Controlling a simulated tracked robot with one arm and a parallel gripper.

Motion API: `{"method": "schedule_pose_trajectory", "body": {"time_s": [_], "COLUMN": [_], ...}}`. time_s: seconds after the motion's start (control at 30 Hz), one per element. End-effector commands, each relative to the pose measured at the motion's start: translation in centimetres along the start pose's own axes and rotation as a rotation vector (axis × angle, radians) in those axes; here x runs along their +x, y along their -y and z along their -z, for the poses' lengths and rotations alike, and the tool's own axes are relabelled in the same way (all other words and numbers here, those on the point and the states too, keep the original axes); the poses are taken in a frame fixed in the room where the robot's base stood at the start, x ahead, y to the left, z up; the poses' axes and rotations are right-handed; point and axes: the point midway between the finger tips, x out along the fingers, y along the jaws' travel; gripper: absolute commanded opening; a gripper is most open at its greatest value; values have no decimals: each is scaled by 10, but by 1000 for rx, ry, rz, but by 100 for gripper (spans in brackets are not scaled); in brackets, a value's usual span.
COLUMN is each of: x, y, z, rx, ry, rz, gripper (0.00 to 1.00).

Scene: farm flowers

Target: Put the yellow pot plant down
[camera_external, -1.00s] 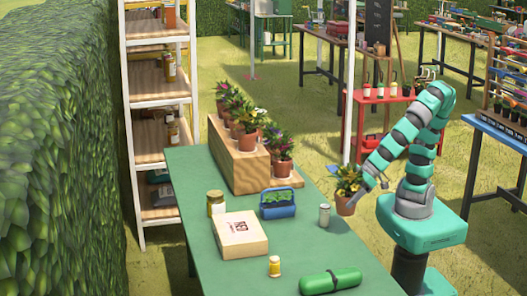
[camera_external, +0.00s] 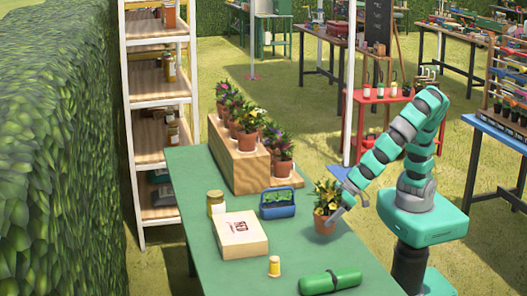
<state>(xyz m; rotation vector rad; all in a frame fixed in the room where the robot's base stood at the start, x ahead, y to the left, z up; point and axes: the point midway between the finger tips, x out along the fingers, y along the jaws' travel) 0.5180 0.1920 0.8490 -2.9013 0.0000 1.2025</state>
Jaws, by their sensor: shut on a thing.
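The yellow pot plant (camera_external: 326,207) is a terracotta pot with green leaves and yellow flowers. It is at the right edge of the green table (camera_external: 225,278), right of the blue basket. My gripper (camera_external: 335,215) is shut on the pot from its right side. The pot is upright and at or just above the table top; I cannot tell whether it touches. The small grey shaker seen earlier in this area is hidden, likely behind the plant.
A blue basket (camera_external: 277,207), wooden box (camera_external: 240,235), jar (camera_external: 215,203), yellow bottle (camera_external: 274,266) and green case (camera_external: 330,281) stand on the table. Several potted plants (camera_external: 249,140) stand on a stepped wooden stand (camera_external: 237,165) at the back. Table between basket and case is partly clear.

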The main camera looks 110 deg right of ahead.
Motion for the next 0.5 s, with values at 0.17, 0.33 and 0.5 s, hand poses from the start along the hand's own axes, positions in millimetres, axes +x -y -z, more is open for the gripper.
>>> {"method": "schedule_pose_trajectory", "body": {"time_s": [0.17,0.33,0.5], "x": [28,43,50], "y": [13,21,24], "z": [21,35,40], "rx": [3,1,1], "ry": [-1,-1,-3], "rz": [4,3,3], "gripper": [36,36,36]}}
